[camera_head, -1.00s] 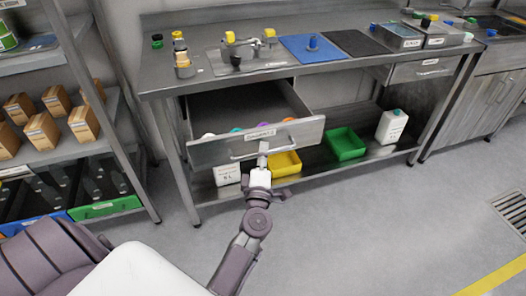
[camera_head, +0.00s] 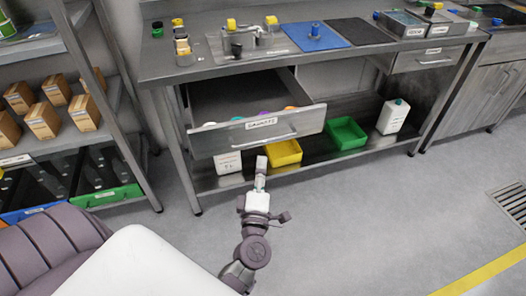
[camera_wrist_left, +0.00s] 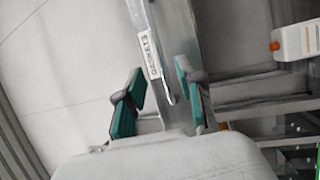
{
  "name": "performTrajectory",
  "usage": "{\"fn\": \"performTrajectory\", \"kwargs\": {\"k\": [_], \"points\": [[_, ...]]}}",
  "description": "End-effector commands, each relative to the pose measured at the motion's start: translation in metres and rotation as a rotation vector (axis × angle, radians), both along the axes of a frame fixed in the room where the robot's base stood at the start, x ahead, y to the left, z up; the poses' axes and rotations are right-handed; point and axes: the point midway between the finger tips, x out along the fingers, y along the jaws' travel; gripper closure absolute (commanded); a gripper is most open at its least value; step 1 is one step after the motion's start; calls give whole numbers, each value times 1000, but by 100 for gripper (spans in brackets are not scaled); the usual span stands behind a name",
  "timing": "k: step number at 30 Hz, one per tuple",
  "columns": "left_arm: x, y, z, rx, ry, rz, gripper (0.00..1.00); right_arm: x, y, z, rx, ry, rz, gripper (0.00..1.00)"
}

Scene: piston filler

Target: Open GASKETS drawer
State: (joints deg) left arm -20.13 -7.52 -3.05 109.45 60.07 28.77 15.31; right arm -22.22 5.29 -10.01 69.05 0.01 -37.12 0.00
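The GASKETS drawer (camera_head: 222,139) under the steel workbench is pulled well out, and its inside shows. Its front has a label and a bar handle (camera_head: 270,138). The tops of several round coloured items show just behind the front panel. My left gripper (camera_head: 261,170) is below and in front of the handle, apart from it. In the left wrist view its teal-padded fingers (camera_wrist_left: 160,82) are spread with nothing held, and the drawer front with its label (camera_wrist_left: 150,58) lies beyond them. My right gripper is not in view.
A yellow bin (camera_head: 284,154), a green bin (camera_head: 345,134) and a white jug (camera_head: 393,117) stand on the bench's lower shelf. A rack with cardboard boxes (camera_head: 43,122) is at the left. A second, closed drawer (camera_head: 430,60) is at the right. The floor in front is clear.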

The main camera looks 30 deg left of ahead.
Motion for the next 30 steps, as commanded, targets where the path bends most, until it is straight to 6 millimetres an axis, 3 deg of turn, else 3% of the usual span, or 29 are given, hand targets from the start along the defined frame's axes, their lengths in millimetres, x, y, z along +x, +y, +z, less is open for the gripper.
{"fn": "performTrajectory", "kwargs": {"k": [7,25,28,30], "points": [[-25,-12,-5,2,1,0,63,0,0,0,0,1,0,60],[-26,-14,-6,6,4,-5,63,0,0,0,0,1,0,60],[-21,-26,-20,60,54,-57,63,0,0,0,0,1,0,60],[-15,-44,-43,144,132,-139,63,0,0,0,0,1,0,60]]}}
